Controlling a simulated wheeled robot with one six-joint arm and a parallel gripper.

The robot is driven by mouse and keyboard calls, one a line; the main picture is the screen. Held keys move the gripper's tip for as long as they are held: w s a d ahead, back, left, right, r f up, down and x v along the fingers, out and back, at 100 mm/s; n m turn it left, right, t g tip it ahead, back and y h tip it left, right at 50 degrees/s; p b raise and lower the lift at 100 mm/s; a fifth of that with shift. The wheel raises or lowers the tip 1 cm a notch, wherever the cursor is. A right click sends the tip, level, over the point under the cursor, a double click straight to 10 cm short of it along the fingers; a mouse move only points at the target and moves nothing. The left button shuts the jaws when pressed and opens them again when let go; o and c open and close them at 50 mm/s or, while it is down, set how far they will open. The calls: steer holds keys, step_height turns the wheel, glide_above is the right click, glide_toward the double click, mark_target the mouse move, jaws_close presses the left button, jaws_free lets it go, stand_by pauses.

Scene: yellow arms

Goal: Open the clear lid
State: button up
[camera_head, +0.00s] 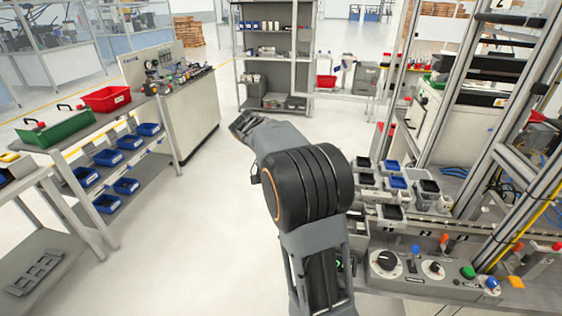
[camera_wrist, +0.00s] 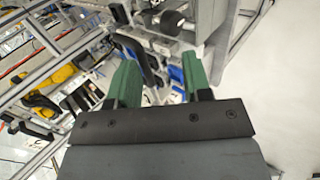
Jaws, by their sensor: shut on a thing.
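My gripper (camera_wrist: 160,70) shows in the wrist view as two green fingers some way apart. A black handle-like bar (camera_wrist: 142,62) runs between them, close beside the left finger, and the gripper is shut on it. I cannot make out the clear lid itself, or whether this bar belongs to it. In the head view my own arm covers the middle, and I cannot see the gripper there.
In the head view a control box (camera_head: 425,272) with knobs and buttons stands at the lower right, below several small bins (camera_head: 425,186). A shelf with blue bins (camera_head: 108,157) and a green crate (camera_head: 55,127) stands at left. The floor (camera_head: 200,240) between is clear.

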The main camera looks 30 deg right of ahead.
steer(key=p+v, duration=0.2)
steer(key=v, duration=1.1)
steer(key=shift+r, duration=0.25)
steer(key=shift+c, duration=0.4)
